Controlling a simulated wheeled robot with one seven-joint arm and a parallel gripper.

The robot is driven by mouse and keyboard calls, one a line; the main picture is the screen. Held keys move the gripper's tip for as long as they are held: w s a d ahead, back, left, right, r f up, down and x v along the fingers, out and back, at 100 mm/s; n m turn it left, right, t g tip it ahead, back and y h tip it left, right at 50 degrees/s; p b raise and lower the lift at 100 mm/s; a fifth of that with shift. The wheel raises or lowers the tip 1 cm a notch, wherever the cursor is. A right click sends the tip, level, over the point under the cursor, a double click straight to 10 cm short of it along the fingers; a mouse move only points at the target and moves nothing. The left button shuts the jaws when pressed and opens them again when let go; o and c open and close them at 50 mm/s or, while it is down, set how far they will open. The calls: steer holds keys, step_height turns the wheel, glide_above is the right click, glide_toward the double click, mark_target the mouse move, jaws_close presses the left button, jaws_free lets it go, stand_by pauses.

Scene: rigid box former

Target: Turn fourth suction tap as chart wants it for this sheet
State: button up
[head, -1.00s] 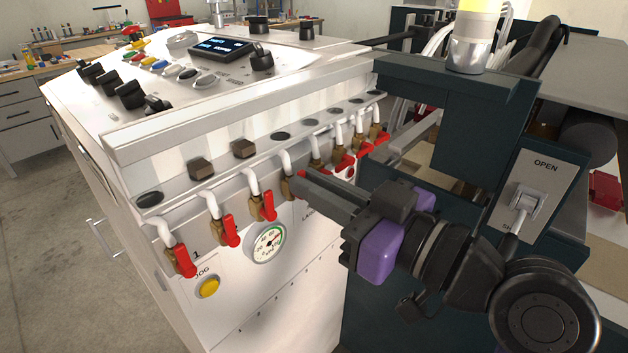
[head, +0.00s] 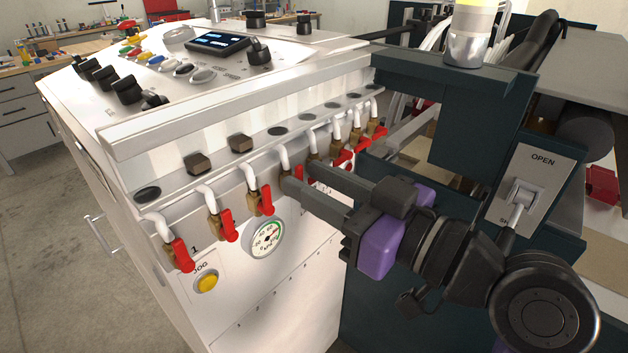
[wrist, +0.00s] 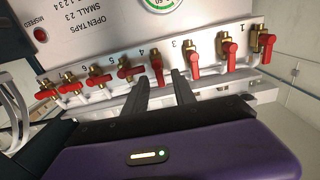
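The fourth suction tap (wrist: 157,68) has a red handle on a brass body, under the figure 4 in the wrist view. Its handle lies in line with its pipe, like those of taps 1, 2 and 3. My gripper (wrist: 162,78) is open, one finger on each side of this handle's end; I cannot tell whether either touches it. In the head view my gripper (head: 298,177) partly hides the tap. Tap 3 (head: 266,200) stands just left of it, and tap 5 (wrist: 125,70) has its handle crosswise. The chart (wrist: 85,22) is upside down and partly cut off; "OPEN TAPS" and "SMALL 23" are legible.
A pressure gauge (head: 267,238) and a yellow JOG button (head: 207,281) sit below the taps. Dark green machine framing (head: 455,120) and an OPEN switch plate (head: 525,190) stand close to my arm. Taps 6 to 8 crowd to the right of tap 5 in the head view.

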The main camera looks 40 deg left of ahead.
steer(key=d+b, duration=0.1)
steer(key=d, duration=0.6)
steer(key=shift+s+d, duration=0.25)
steer(key=shift+s, duration=0.05)
